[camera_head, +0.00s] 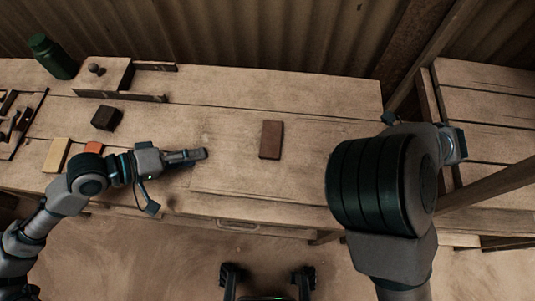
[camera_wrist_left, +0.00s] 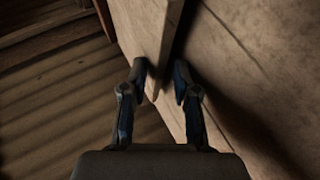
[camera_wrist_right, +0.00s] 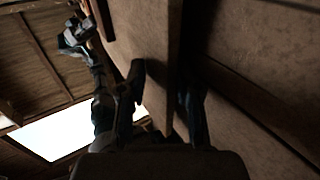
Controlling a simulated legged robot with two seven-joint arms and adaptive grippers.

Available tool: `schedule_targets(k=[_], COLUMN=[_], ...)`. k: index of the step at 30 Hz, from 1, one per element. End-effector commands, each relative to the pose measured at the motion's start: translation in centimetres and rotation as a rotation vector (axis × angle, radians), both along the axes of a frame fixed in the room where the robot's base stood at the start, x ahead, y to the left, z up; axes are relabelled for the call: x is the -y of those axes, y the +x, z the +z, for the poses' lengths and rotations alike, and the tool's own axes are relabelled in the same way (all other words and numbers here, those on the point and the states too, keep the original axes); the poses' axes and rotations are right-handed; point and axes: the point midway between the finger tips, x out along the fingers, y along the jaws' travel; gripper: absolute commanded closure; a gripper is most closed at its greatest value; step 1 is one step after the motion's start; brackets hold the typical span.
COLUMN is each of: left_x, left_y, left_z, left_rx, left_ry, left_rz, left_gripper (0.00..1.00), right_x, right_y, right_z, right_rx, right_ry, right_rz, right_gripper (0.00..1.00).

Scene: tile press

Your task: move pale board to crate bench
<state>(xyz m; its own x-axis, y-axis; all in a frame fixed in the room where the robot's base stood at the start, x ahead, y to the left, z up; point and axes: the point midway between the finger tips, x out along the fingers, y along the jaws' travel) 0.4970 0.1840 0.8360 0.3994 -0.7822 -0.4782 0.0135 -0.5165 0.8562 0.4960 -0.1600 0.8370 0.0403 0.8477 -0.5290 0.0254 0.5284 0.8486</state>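The pale board (camera_head: 230,172) lies flat at the front middle of the workbench, with a brown block (camera_head: 271,139) on its top. My left gripper (camera_head: 200,155) is at the board's left end, one finger above and one below. In the left wrist view my left fingers (camera_wrist_left: 163,78) stand a narrow gap apart around the board's edge (camera_wrist_left: 150,30). My right gripper is hidden behind my right arm in the head view. In the right wrist view its fingers (camera_wrist_right: 163,90) straddle the board's opposite end (camera_wrist_right: 145,30). Firm contact cannot be told at either end.
The crate bench (camera_head: 485,77) is at the right, with a slanted post (camera_head: 500,185) before it. A dark block (camera_head: 106,117), a pale block (camera_head: 56,154), an orange block (camera_head: 94,147) and a green bottle (camera_head: 52,57) are at the left.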

Motion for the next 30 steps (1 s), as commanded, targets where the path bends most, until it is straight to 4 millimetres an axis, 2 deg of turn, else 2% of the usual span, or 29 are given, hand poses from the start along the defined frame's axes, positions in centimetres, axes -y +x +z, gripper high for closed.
schedule_targets(k=[4, 5, 8, 22, 26, 30], left_x=[0.3, 0.3, 0.5, 0.1, 0.1, 0.2], left_y=[0.0, 0.0, -0.1, -0.1, -0.3, -0.7], left_z=[0.0, 0.1, 0.0, 0.3, 1.7, 4.4], left_rx=[0.001, 0.001, -0.001, 0.002, 0.018, 0.048], left_ry=[0.005, 0.005, 0.007, 0.004, 0.004, 0.006], left_rz=[-0.002, -0.002, -0.003, -0.002, -0.003, -0.002], left_gripper=[0.7, 0.75, 1.0, 1.0, 1.0, 1.0], right_x=[0.3, 0.4, 0.6, 0.2, 0.2, 0.3], right_y=[0.0, 0.0, 0.0, 0.1, -0.1, -0.5], right_z=[0.0, 0.0, -0.1, 0.4, 1.8, 4.4], right_rx=[0.0, 0.0, -0.001, 0.007, 0.022, 0.051], right_ry=[0.005, 0.006, 0.008, 0.001, 0.001, 0.002], right_rz=[-0.001, -0.001, -0.002, -0.002, -0.002, -0.002], right_gripper=[0.69, 0.73, 0.98, 1.0, 1.0, 1.0])
